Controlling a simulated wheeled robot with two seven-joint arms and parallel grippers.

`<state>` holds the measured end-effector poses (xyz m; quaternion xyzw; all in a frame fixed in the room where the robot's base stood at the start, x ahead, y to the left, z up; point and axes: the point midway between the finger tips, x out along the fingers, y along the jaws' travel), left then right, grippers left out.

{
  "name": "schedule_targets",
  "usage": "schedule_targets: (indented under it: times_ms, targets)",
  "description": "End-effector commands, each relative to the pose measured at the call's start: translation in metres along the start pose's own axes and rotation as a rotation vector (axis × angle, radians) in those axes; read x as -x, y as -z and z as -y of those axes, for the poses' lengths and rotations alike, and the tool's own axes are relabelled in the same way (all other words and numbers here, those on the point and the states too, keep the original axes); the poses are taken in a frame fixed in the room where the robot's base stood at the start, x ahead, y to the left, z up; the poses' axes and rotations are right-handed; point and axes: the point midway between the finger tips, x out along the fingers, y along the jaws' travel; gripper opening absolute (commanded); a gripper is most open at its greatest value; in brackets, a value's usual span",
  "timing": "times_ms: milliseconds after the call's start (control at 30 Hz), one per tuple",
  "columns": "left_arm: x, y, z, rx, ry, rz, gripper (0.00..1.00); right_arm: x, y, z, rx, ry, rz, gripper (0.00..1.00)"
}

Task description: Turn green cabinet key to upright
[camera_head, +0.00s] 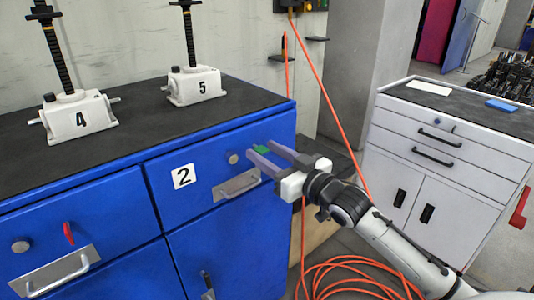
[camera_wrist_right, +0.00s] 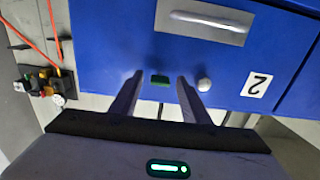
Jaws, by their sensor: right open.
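The green key (camera_head: 261,149) sits in the front of the blue cabinet's drawer marked 2, upper right. It also shows in the right wrist view (camera_wrist_right: 159,80) as a short bar lying sideways, not upright. My right gripper (camera_head: 260,153) is open, reaching in from the right, with its fingers at the drawer front. In the right wrist view (camera_wrist_right: 160,84) one finger is on each side of the key, with a gap on both sides. A round grey knob (camera_wrist_right: 204,85) is close by the finger on the right. My left gripper is not in view.
A silver drawer handle (camera_head: 237,184) is just below the fingers. A red key (camera_head: 68,233) stands upright on the left drawer. Screw jacks 4 (camera_head: 78,117) and 5 (camera_head: 195,86) stand on top. An orange hose (camera_head: 360,272) lies on the floor near a white cabinet (camera_head: 440,150).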

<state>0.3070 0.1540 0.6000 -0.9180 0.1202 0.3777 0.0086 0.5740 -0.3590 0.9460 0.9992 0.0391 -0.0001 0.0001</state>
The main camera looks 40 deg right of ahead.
Motion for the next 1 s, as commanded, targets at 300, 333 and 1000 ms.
schedule_targets:
  times_ms: [300, 333, 1000]
  targets:
    - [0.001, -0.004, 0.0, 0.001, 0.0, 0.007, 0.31, 0.0, 0.0, 0.0, 0.0, 0.0, 0.0, 0.25]
    - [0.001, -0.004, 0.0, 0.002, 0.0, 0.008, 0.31, 0.0, 0.0, 0.0, 0.0, 0.0, 0.0, 0.2]
    - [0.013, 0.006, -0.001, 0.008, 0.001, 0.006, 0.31, 0.0, 0.003, 0.0, 0.178, 0.001, 0.001, 0.01]
